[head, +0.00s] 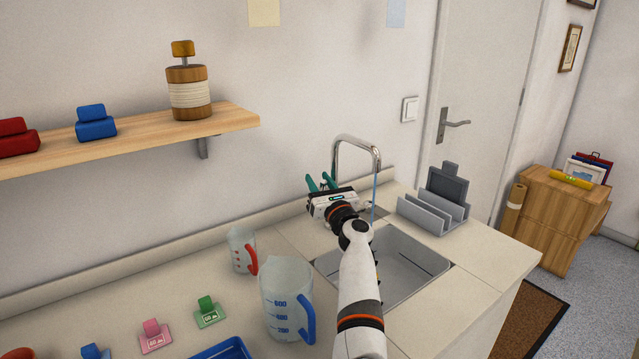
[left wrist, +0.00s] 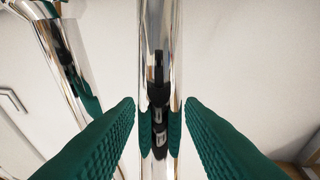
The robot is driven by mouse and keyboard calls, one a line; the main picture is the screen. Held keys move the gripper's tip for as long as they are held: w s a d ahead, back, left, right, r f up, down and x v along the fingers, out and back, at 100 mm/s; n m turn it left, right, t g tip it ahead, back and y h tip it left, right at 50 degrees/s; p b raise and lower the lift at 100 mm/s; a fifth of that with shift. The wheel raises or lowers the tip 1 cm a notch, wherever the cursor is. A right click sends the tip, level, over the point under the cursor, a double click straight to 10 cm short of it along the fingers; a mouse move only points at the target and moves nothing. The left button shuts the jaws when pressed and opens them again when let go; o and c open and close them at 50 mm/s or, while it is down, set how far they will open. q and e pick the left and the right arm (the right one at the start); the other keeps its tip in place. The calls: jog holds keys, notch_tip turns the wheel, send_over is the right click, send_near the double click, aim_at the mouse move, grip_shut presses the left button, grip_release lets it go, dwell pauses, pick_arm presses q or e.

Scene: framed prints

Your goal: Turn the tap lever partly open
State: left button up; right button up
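The chrome tap (head: 357,139) stands behind the sink, its spout arching over to the right. A thin blue stream of water (head: 375,195) falls from the spout. My left gripper (head: 319,182) is beside the tap's base, green fingers spread. In the left wrist view, an upright chrome bar (left wrist: 160,45) lies between the two finger pads (left wrist: 160,104), close to both; contact is unclear. A second chrome tube (left wrist: 60,60) slants at the left. I cannot tell which chrome part is the lever; in the head view my gripper hides that area. My right gripper is not in view.
The sink basin (head: 405,288) lies under the spout. A grey rack (head: 432,214) stands right of it. A large measuring jug (head: 287,300) and a smaller jug (head: 242,250) stand left. A wooden shelf (head: 130,140) juts from the wall.

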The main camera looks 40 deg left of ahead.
pick_arm(q)
notch_tip(320, 180, up, 10)
jog(key=shift+p, duration=0.3)
